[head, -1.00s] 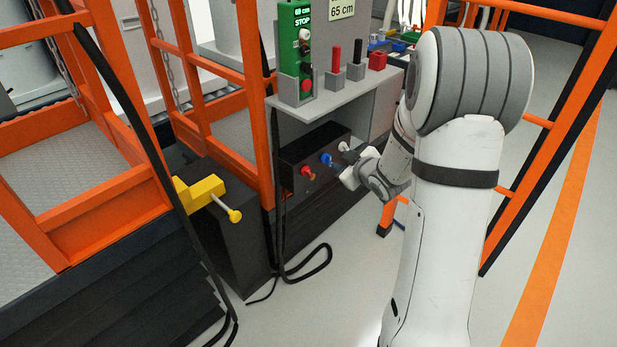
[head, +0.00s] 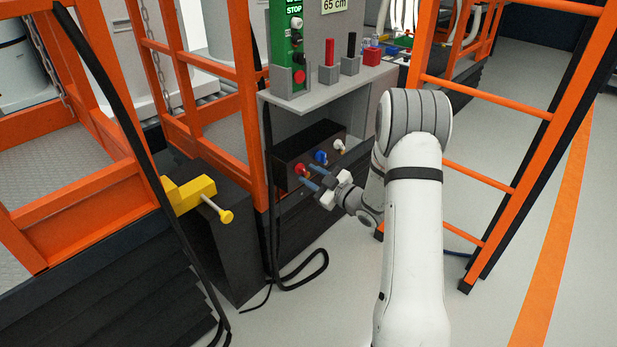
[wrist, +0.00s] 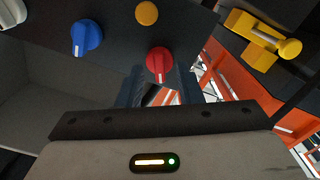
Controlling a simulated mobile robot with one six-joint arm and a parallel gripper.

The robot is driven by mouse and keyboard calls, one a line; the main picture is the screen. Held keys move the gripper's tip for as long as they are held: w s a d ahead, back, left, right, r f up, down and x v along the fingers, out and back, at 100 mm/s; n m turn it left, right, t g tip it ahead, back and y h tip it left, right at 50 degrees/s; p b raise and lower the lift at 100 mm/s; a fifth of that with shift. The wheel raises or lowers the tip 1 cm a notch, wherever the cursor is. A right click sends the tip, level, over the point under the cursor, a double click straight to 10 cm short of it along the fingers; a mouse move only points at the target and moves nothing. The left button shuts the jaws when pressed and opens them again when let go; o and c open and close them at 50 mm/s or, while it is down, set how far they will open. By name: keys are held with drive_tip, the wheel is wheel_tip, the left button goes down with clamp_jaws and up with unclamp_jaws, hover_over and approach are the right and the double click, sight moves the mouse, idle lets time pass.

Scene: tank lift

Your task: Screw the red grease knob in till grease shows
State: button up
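The red knob (head: 300,169) sits at the left end of a row on the front of a dark box. In the wrist view the red knob (wrist: 158,63) shows a white pointer line aimed down. My gripper (head: 306,178) is open, its two blue-grey fingers apart and their tips close to the red knob. In the wrist view the gripper (wrist: 160,78) has one finger on each side just below the knob. I cannot tell whether they touch it. No grease is plain to see.
A blue knob (head: 321,157) and a white knob (head: 339,145) are right of the red one. A round orange-yellow disc (wrist: 147,13) is beside the knobs. A yellow clamp (head: 190,194) juts out at the left. A grey shelf (head: 330,88) overhangs the box. Black cable loops below.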

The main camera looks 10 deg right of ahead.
drive_tip(key=shift+w+a, duration=0.3)
drive_tip(key=shift+w, duration=0.05)
drive_tip(key=shift+c, duration=0.3)
clamp_jaws()
